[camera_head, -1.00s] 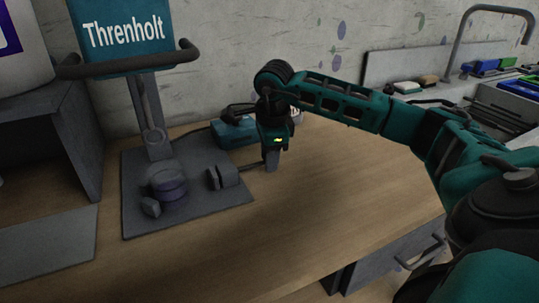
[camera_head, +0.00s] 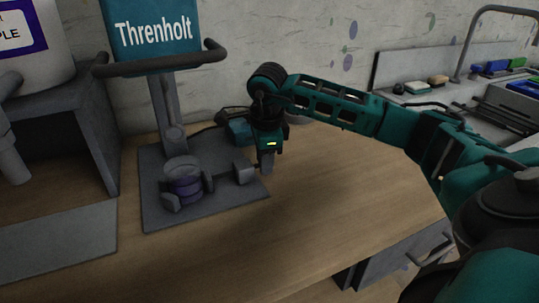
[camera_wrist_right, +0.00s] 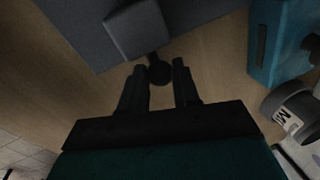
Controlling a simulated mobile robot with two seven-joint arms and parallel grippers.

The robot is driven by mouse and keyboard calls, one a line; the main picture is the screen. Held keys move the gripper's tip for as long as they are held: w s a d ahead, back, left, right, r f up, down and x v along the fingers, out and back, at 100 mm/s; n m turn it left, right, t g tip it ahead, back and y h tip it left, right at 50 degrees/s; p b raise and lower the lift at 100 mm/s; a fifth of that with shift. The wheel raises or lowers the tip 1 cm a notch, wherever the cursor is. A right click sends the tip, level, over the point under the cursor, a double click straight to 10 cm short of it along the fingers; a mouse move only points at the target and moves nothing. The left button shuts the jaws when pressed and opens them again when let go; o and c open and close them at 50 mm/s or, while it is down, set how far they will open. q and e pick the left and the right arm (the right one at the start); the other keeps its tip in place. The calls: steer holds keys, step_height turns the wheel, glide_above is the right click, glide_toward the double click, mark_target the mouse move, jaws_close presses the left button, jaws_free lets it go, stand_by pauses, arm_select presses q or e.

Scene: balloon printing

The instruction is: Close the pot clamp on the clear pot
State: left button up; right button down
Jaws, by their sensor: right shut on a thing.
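The clear pot (camera_head: 184,187), with a purple band, stands on the grey base plate (camera_head: 152,218) of the Threnholt machine. The pot clamp has a grey jaw (camera_head: 208,182) close against the pot's right side, and another grey piece (camera_head: 169,203) at its front left. I cannot tell whether the right jaw touches the pot. The clamp's grey block (camera_head: 244,172) stands to the right. My right gripper (camera_head: 267,168) is shut on the clamp's round dark knob (camera_wrist_right: 160,72), which is on a short rod from the block. My left gripper is not in view.
A teal box (camera_head: 238,131) stands behind my right gripper, and a printed cylinder (camera_wrist_right: 290,108) lies nearby. The machine's column (camera_head: 165,105) rises behind the pot. A grey shelf unit (camera_head: 75,130) is at the left. The tabletop at front right (camera_head: 330,200) is clear.

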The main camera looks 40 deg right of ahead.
steer(key=c, duration=0.8)
jaws_free()
steer(key=shift+r, duration=0.1)
steer(key=r, duration=0.4)
steer(key=s+r+p, duration=0.1)
steer(key=r, duration=0.3)
steer(key=s+a+r, duration=0.1)
steer(key=r, duration=0.3)
steer(key=shift+s+r+p, duration=0.1)
steer(key=shift+r+p, duration=0.2)
